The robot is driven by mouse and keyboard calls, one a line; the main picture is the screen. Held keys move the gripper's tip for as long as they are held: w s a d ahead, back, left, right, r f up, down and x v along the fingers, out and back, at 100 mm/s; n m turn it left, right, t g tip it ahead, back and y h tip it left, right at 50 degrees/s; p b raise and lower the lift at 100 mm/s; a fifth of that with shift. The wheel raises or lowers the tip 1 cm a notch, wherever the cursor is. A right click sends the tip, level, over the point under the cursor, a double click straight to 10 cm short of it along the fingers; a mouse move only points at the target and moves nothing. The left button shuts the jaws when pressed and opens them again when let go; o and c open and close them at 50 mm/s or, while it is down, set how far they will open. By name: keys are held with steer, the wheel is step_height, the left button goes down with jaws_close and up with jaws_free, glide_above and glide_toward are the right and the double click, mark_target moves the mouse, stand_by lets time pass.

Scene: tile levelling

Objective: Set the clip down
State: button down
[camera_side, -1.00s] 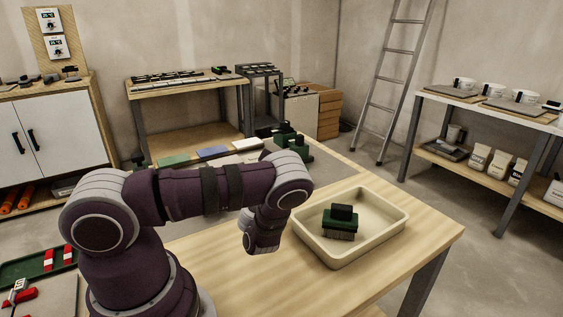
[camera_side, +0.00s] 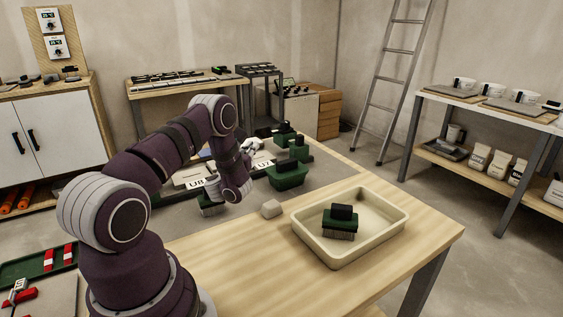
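My wrist bends down over the grey work area (camera_side: 175,218) on the wooden table. My gripper is mostly hidden behind the wrist, so I cannot see its fingertips clearly or tell what is between them. I cannot make out a clip for certain. Pale tiles marked "U8" and "U7" (camera_side: 196,184) lie partly behind the arm. A small pale thing (camera_side: 251,146) shows just beyond the wrist; I cannot tell what it is. A dark green block (camera_side: 210,210) sits below the wrist.
A cream tray (camera_side: 309,250) holding a green-and-black brush-like block (camera_side: 341,222) stands at the right of the table (camera_side: 245,270). A green bin-like object (camera_side: 288,178) and other green items stand behind. The front tabletop is clear.

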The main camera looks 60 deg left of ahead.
step_height(320, 180, down, 9)
steer(key=shift+f, duration=0.2)
steer(key=c, duration=1.7)
jaws_free()
steer(key=o, duration=0.5)
steer(key=shift+c, duration=0.2)
